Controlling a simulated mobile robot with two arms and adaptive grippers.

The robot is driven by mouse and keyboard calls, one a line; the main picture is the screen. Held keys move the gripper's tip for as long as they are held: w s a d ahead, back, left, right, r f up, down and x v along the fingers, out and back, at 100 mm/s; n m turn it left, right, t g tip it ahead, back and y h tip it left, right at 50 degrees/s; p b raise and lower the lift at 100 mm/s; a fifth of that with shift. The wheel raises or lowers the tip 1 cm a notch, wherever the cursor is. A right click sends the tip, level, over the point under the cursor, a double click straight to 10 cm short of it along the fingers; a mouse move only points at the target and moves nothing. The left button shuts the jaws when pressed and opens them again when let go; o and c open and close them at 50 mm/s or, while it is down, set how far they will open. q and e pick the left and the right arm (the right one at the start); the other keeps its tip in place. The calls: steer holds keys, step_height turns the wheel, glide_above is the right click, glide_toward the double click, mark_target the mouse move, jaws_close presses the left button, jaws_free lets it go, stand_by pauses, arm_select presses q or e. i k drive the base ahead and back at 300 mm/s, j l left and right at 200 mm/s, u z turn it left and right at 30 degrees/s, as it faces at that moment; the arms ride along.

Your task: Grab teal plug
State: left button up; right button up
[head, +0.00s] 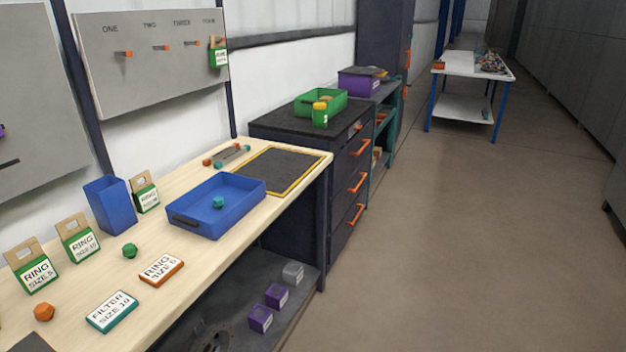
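A small teal piece (218,202), which looks like a plug, lies inside the blue tray (252,205) on the wooden workbench (205,262). Another small teal piece (217,166) lies behind the tray beside small orange pieces. A dark green faceted piece (129,250) sits on the bench left of the tray. I cannot tell for certain which piece is the teal plug. Neither of my grippers is in view.
A tall blue bin (110,204) and tagged green ring packs (76,240) stand along the wall side. A yellow-edged dark mat (273,170) lies beyond the tray. A dark drawer cabinet (345,195) stands past the bench. The floor at right is clear.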

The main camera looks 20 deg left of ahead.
mark_target(218, 202)
steer(key=i+l, duration=0.1)
steer(key=i, duration=0.6)
steer(key=i+l, duration=0.1)
steer(key=i, duration=0.65)
steer(key=i+u, duration=0.25)
steer(key=u, duration=0.15)
steer(key=i+u, duration=0.2)
steer(key=u, duration=0.15)
steer(key=i+l+u, duration=0.2)
steer(key=u, duration=0.2)
steer(key=i+l+u, duration=0.2)
steer(key=u, duration=0.2)
